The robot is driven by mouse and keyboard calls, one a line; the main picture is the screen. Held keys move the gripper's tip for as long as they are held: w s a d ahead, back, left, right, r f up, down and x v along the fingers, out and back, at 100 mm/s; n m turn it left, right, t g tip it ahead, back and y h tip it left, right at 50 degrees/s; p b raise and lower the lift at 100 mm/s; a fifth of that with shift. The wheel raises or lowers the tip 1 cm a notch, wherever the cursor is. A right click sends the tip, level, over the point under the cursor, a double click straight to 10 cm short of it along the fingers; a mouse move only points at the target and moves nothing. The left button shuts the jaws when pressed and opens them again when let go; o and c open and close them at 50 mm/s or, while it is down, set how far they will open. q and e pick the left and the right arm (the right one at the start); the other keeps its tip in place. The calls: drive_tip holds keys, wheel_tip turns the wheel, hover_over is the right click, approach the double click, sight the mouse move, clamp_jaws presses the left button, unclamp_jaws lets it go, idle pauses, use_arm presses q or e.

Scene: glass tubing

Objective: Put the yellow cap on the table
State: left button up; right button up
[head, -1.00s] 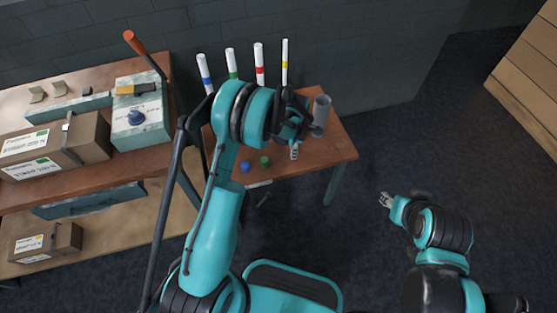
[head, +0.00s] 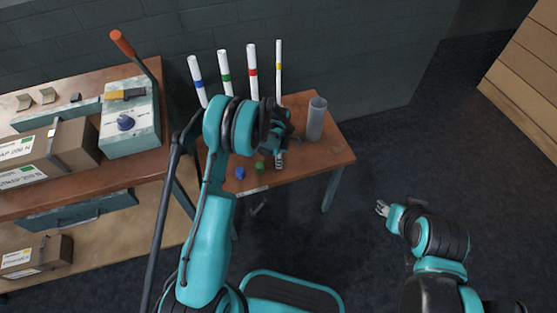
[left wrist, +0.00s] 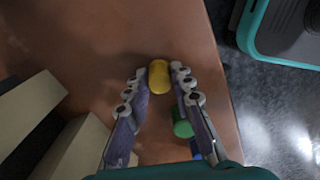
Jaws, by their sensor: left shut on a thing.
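My left gripper (head: 280,162) is over the front part of the small brown table (head: 318,157). In the left wrist view its fingers (left wrist: 159,85) are shut on the yellow cap (left wrist: 159,76), which sits between the fingertips above or at the brown tabletop; I cannot tell whether it touches the wood. The yellow cap is hidden in the head view. My right gripper (head: 382,208) is away from the table, over the floor at the right; its fingers are too small to read.
A green cap (head: 260,166) and a blue cap (head: 240,173) stand left of my left gripper. A grey cylinder (head: 316,120) stands right. The table's right front is clear.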

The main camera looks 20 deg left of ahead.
use_arm(q)
drive_tip(key=o, duration=0.7)
drive_tip(key=shift+f, duration=0.1)
drive_tip(key=shift+o, duration=0.2)
drive_tip(key=s+r+m+t+p, duration=0.1)
drive_tip(key=s+r+m+p, duration=0.1)
drive_tip(key=r, duration=0.9)
drive_tip(key=s+r+m+p, duration=0.1)
drive_tip(key=r+m+p, duration=0.15)
drive_tip(key=r, duration=0.85)
drive_tip(key=s+r+m+t, duration=0.2)
drive_tip(key=s+r+m, duration=0.45)
drive_tip(key=r, duration=0.25)
drive_tip(key=s+r+m+t, duration=0.3)
drive_tip(key=s+m, duration=0.8)
drive_tip(key=s, duration=0.5)
drive_tip(key=shift+s+t, duration=0.15)
drive_tip(key=shift+t, duration=0.45)
